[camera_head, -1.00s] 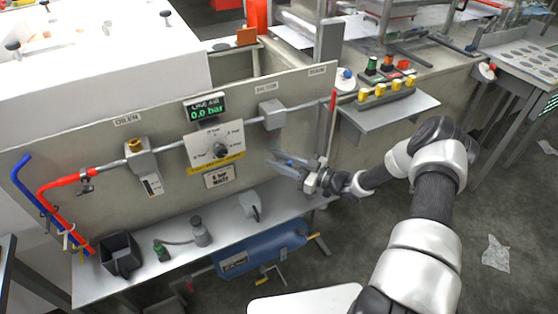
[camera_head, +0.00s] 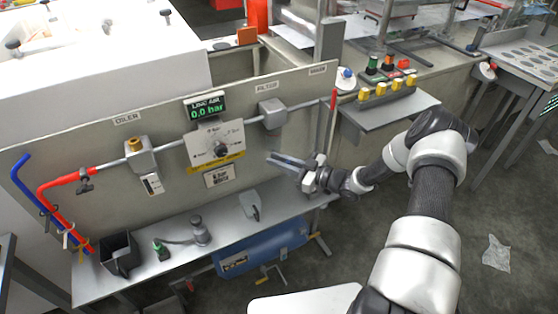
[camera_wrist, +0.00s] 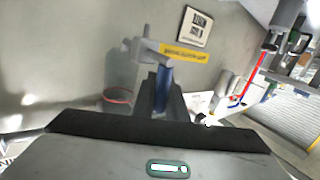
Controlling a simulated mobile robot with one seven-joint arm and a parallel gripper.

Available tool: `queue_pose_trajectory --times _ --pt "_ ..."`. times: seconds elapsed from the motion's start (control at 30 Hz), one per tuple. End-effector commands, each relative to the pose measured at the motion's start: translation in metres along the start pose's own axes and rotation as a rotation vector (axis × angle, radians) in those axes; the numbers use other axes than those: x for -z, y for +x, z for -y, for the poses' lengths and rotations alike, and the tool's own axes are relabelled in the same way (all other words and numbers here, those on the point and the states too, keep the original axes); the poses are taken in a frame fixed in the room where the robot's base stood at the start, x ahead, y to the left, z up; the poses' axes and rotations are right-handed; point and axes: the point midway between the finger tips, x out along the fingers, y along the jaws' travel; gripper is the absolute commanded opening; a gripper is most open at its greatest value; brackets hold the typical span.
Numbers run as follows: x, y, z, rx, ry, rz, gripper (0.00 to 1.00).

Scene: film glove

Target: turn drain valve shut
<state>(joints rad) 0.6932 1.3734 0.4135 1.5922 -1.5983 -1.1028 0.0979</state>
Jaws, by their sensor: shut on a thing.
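The pressure display (camera_head: 206,107) reads 0.0 bar. A shelf (camera_head: 165,268) below carries a black bin (camera_head: 120,254) and small parts. A button ledge (camera_head: 390,110) is at right.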

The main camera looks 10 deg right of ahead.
Motion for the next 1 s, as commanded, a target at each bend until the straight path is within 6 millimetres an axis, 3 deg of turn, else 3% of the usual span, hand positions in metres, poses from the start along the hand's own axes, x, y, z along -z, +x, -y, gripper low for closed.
queue_pose_trajectory --times 1.0 --pt "-0.044 0.017 0.026 0.003 -0.777 0.519 0.00"
